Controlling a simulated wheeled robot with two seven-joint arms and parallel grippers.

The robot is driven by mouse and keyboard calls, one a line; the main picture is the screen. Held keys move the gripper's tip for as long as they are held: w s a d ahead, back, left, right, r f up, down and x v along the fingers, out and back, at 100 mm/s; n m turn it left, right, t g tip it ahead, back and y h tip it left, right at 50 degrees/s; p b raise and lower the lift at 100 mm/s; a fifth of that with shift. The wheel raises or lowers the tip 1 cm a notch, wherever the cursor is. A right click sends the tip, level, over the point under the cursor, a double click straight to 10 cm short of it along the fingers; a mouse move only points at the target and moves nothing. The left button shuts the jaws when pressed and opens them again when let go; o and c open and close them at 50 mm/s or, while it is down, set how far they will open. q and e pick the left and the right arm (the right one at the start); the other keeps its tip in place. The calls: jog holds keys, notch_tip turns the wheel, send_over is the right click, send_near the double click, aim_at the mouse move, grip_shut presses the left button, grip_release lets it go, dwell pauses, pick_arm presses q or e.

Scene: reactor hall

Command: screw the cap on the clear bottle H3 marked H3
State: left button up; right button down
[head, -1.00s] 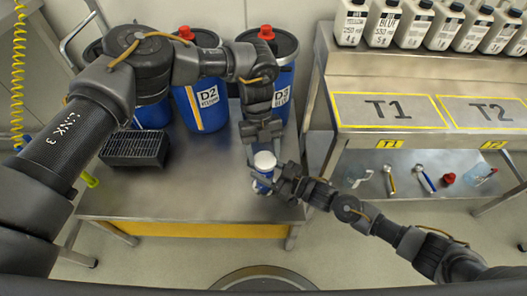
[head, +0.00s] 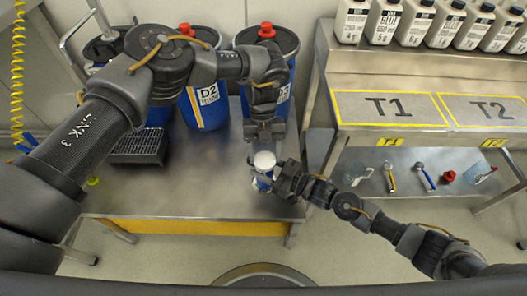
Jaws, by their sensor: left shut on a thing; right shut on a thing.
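A small bottle (head: 262,182) with blue and white on its side stands upright above the front right of the steel table, in the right gripper. I cannot read its marking. A round white cap (head: 264,160) is at its top; I cannot tell whether it is seated on the neck. My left gripper (head: 264,146) comes down from above and behind, shut on the cap. My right gripper (head: 272,178) reaches in from the right and is shut on the bottle, hiding part of its side.
Blue drums, including D2 (head: 204,108) and D3 (head: 272,65), stand at the table's back. A dark slotted rack (head: 139,146) is at left. Right, a bench (head: 400,140) has areas T1 and T2, several jugs above and tools on a lower shelf. The table's front middle is clear.

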pick_arm(q)
jog(key=m+y, duration=0.1)
jog(key=m, duration=0.3)
jog(key=shift+d+y, duration=0.4)
jog(key=m+y, duration=0.1)
jog(key=m, duration=0.3)
jog(key=shift+s+t, duration=0.1)
jog(key=shift+t, duration=0.3)
jog(key=o, duration=0.9)
jog(key=shift+o, duration=0.2)
jog(key=shift+r, duration=0.1)
jog(key=shift+r, duration=2.2)
jog(key=shift+c, duration=0.4)
